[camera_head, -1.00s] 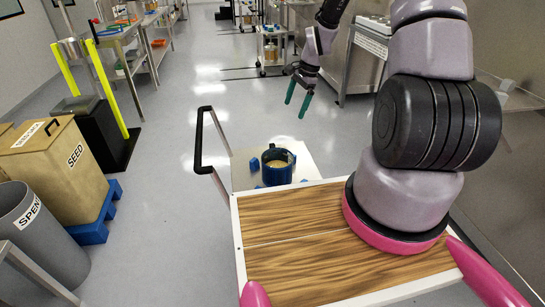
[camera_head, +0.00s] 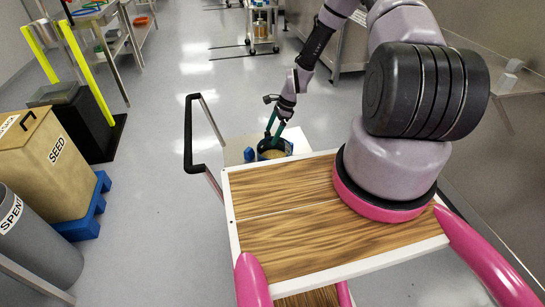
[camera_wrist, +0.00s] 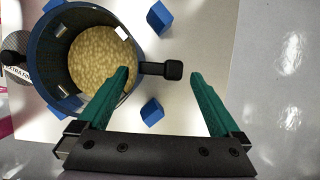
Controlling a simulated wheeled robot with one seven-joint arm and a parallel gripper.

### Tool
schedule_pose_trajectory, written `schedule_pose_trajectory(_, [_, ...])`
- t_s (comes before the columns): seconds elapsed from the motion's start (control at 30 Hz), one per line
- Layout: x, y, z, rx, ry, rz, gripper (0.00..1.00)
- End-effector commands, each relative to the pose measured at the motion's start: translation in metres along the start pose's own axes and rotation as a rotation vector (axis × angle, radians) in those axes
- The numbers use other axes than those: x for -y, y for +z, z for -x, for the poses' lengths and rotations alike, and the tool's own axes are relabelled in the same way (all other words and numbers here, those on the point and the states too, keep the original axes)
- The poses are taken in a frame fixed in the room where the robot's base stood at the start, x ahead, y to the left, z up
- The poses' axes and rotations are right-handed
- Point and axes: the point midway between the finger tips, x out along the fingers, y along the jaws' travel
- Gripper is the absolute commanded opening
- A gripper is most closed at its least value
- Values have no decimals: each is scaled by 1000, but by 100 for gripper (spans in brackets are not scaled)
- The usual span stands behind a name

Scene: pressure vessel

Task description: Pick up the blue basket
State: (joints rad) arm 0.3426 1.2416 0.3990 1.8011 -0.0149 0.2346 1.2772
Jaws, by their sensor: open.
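The blue basket (camera_head: 268,153) is round and stands on a pale board just beyond the wooden cart top in the head view. In the wrist view the basket (camera_wrist: 45,65) is at the upper left, with pale grainy contents inside. A black handle stub (camera_wrist: 160,69) sticks out of its side to the right. My gripper (camera_wrist: 160,80) is open with green fingers on either side of the stub; I cannot tell how far above it they are. In the head view my gripper (camera_head: 274,128) is over the basket and partly hides it.
Blue blocks (camera_wrist: 152,111) stand on the pale board (camera_wrist: 200,40) around the basket. A grey bin (camera_head: 30,240) and SEED box (camera_head: 45,155) stand at left.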

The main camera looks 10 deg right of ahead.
Motion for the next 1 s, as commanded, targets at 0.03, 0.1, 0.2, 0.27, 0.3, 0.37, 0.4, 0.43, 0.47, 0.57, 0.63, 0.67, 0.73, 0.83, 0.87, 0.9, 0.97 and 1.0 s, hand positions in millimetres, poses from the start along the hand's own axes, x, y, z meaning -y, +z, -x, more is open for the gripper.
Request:
schedule_pose_trajectory(0.03, [0,0,-6,1,2,0,100])
schedule_pose_trajectory(0.1, [-1,-1,-16,1,3,1,100])
schedule_pose_trajectory(0.2, [0,-2,-32,1,2,1,100])
schedule_pose_trajectory(0.27, [0,-2,-40,1,3,1,100])
schedule_pose_trajectory(0.3, [1,-2,-44,1,2,0,100])
schedule_pose_trajectory(0.37, [1,-2,-48,0,1,0,100])
schedule_pose_trajectory(0.4, [1,-2,-50,0,1,1,100])
schedule_pose_trajectory(0.43, [1,-2,-51,0,1,1,100])
schedule_pose_trajectory(0.47, [1,-2,-51,0,1,1,100])
schedule_pose_trajectory(0.57, [1,-2,-51,0,1,1,100])
schedule_pose_trajectory(0.63, [1,-2,-51,0,1,1,96])
schedule_pose_trajectory(0.67, [1,-2,-50,0,1,1,85])
schedule_pose_trajectory(0.73, [1,-2,-50,0,1,1,58])
schedule_pose_trajectory(0.83, [1,-2,-50,0,1,1,20])
schedule_pose_trajectory(0.87, [1,-2,-50,0,1,1,8])
schedule_pose_trajectory(0.9, [1,-2,-50,0,1,1,0])
schedule_pose_trajectory(0.97, [1,-2,-50,0,0,0,0])
schedule_pose_trajectory(1.0, [1,-2,-50,0,0,1,0])
